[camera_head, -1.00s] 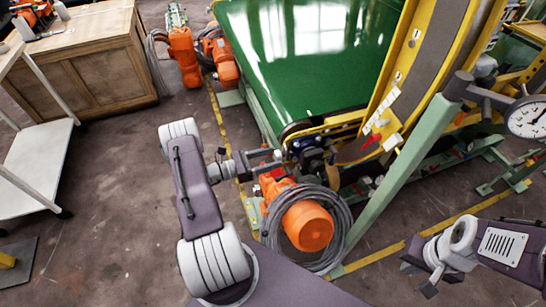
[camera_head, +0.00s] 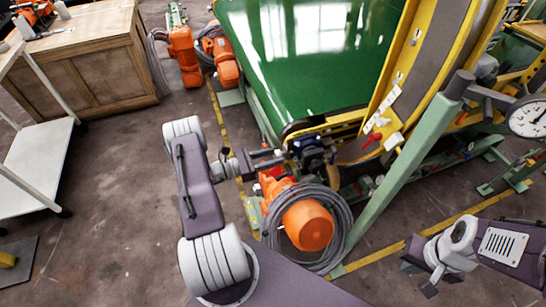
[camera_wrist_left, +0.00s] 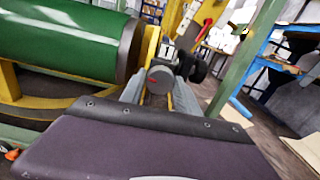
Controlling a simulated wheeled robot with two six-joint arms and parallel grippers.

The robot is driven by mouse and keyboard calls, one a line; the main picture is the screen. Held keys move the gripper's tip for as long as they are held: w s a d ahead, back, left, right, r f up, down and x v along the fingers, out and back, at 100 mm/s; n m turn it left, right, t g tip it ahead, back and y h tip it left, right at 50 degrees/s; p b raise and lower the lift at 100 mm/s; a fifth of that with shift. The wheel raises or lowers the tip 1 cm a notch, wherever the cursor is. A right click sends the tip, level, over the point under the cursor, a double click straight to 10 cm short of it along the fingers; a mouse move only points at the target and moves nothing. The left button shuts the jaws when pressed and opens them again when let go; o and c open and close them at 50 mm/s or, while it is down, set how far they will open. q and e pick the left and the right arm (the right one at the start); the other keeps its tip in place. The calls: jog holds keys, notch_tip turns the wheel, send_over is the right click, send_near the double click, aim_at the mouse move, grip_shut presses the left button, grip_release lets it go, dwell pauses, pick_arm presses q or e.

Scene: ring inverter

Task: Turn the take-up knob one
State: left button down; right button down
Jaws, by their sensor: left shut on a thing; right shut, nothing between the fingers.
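The take-up knob is a dark grey round knob with a red mark on its face (camera_wrist_left: 160,78), beside the end of the green belt roller in the left wrist view. My left gripper (camera_wrist_left: 158,92) is shut on it, with a grey finger on each side. In the head view my left gripper (camera_head: 278,158) reaches from the left to the dark fittings at the belt's lower corner. The knob itself is largely hidden there. My right gripper (camera_head: 429,274) is shut and empty at the lower right, away from the machine.
The green belt (camera_head: 300,60) fills the upper middle. An orange motor (camera_head: 308,225) with coiled grey cable sits just below my left gripper. A green slanted post (camera_head: 395,180) and a dial gauge (camera_head: 528,118) stand to the right.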

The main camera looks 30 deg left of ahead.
pick_arm(q)
jog(key=m+b, duration=0.1)
jog(key=m, duration=0.5)
jog(key=m+b, duration=0.1)
jog(key=m, duration=0.5)
jog(key=shift+f+b, duration=0.1)
jog(key=shift+b, duration=0.2)
jog(key=m+b, duration=0.2)
jog(key=m, duration=0.4)
jog(key=m+b, duration=0.2)
jog(key=m, duration=0.2)
jog(key=shift+m+b, duration=0.3)
jog(key=c, duration=0.9)
grip_release()
